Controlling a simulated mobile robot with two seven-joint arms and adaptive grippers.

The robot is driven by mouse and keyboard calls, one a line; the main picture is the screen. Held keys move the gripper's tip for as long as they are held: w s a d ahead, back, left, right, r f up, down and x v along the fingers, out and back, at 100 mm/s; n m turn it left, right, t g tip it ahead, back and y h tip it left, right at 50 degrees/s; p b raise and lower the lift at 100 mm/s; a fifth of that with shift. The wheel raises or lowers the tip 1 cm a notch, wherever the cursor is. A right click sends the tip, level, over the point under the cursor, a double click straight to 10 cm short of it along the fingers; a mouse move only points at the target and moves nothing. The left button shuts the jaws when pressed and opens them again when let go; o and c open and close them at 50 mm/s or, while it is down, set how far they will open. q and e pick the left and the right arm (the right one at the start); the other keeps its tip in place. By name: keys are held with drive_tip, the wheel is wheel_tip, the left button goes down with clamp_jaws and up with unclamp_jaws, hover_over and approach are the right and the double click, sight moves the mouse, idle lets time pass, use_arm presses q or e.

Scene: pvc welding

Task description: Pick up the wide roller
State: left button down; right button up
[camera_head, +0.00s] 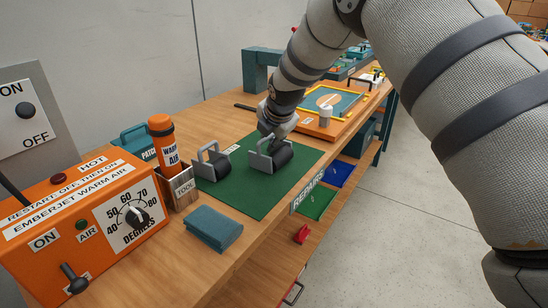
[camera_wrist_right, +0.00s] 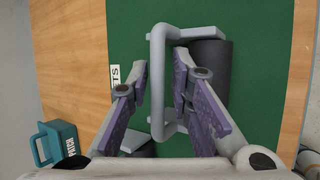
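Two rollers with grey handle frames and black cylinders stand on a green mat (camera_head: 243,195). The one on the right, which looks the wider, is the wide roller (camera_head: 284,154); the other roller (camera_head: 220,168) stands to its left. My right gripper (camera_head: 268,132) is down at the wide roller's handle. In the right wrist view, its purple-padded fingers (camera_wrist_right: 160,72) are apart, one on each side of the grey handle bar, with gaps visible. The black cylinder (camera_wrist_right: 210,72) lies beyond the right finger. The other roller is mostly hidden behind the gripper there. My left gripper is not in view.
An orange warm-air box (camera_head: 85,225), a tool holder (camera_head: 180,188) and a folded teal cloth (camera_head: 214,228) are at the left and front. An orange tray (camera_head: 312,124) stands behind the mat. The mat's front part is clear.

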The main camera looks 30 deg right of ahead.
drive_tip(key=shift+r, duration=0.25)
clamp_jaws()
wheel_tip(320, 180, up, 18)
drive_tip(key=shift+r, duration=0.1)
idle(0.5)
